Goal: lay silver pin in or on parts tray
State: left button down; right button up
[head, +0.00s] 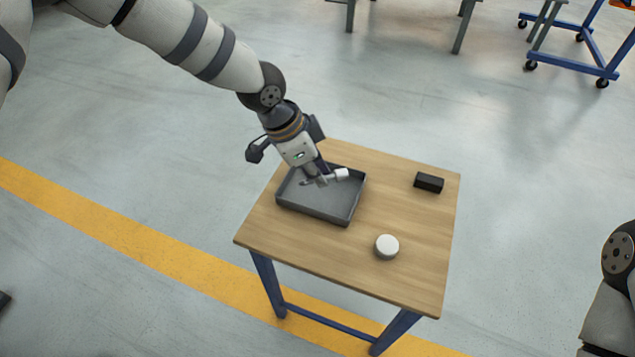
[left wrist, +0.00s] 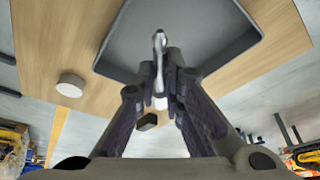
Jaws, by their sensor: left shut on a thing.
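My left gripper (head: 322,180) is shut on the silver pin (head: 342,174), which lies crosswise between the fingertips with an end showing on each side. The pin also shows in the left wrist view (left wrist: 159,42), between the fingers (left wrist: 160,80). The grey parts tray (head: 316,212) is a shallow, empty-looking box on the wooden table. The gripper and pin are over the tray, towards its far right part in the head view. I cannot tell whether the pin touches the tray. My right gripper is out of view.
The wooden table (head: 300,245) also bears a white round puck (head: 387,246) near the front and a black block (head: 429,182) at the right. Table room around them is clear. A blue wheeled frame (head: 590,60) stands on the floor at the far right.

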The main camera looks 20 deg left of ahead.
aim_at(322, 191)
pick_arm(q)
jog(key=f, duration=0.2)
jog(key=w+f, duration=0.1)
jog(key=f, duration=0.1)
jog(key=shift+a+b, duration=0.25)
jog(key=shift+b, duration=0.05)
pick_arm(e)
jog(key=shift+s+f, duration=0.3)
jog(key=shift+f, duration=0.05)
